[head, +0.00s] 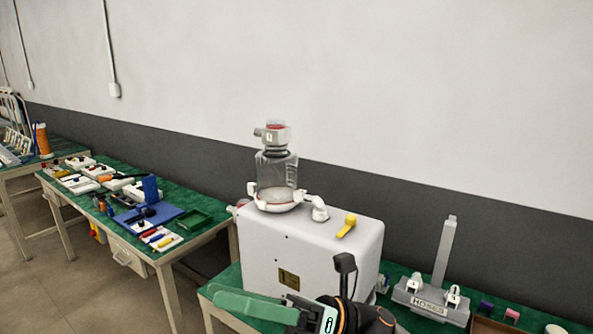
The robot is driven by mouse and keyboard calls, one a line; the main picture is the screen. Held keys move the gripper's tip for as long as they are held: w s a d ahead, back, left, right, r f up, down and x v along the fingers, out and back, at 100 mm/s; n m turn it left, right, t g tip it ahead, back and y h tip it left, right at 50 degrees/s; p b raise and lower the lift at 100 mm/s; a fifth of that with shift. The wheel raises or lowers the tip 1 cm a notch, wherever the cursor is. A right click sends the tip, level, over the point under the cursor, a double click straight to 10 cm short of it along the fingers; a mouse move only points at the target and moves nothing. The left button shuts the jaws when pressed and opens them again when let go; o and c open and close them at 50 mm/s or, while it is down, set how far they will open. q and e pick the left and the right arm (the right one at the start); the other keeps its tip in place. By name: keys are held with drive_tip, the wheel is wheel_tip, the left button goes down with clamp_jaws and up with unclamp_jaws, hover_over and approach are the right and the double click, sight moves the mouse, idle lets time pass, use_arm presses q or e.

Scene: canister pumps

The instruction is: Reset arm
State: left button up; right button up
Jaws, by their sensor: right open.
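My right gripper (248,306) shows at the bottom middle, with a long green finger pointing left and a dark wrist behind it to the right. It is open, and I see nothing between its fingers. It is in front of the lower part of a white box-shaped pump housing (315,255). I cannot tell whether it touches the housing. A clear canister (277,178) with a grey and red top stands upright on the housing. A yellow lever (346,226) sits on the housing's top. My left gripper is not in view.
A grey stand labelled HOSES (430,297) with an upright post stands at the right. A plain wall is behind.

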drive_tip(key=w+d+f+m+t+h, duration=0.35)
drive_tip(key=f+m+t, duration=0.35)
drive_tip(key=m, duration=0.4)
drive_tip(key=w+d+f+m+t+h, duration=0.2)
drive_tip(key=d+f+m+t+h, duration=0.45)
drive_tip(key=m, duration=0.55)
drive_tip(key=w+d+f+m+t+h, duration=0.2)
drive_tip(key=d+f+m+t+h, duration=0.1)
drive_tip(key=f+m+t, duration=0.7)
drive_tip(key=s+d+f+m+g+h, duration=0.3)
drive_tip(key=s+d+f+m+g, duration=0.2)
drive_tip(key=s+f+m, duration=0.2)
drive_tip(key=s+d+f+m+g+h, duration=0.4)
drive_tip(key=s+f, duration=0.7)
drive_tip(key=f, duration=0.5)
drive_tip(key=d+m+g, duration=0.1)
drive_tip(key=d+m, duration=0.1)
drive_tip(key=shift+s+d+m+h, duration=0.15)
drive_tip(key=shift+s+m+h, duration=0.15)
drive_tip(key=shift+s+m, duration=0.1)
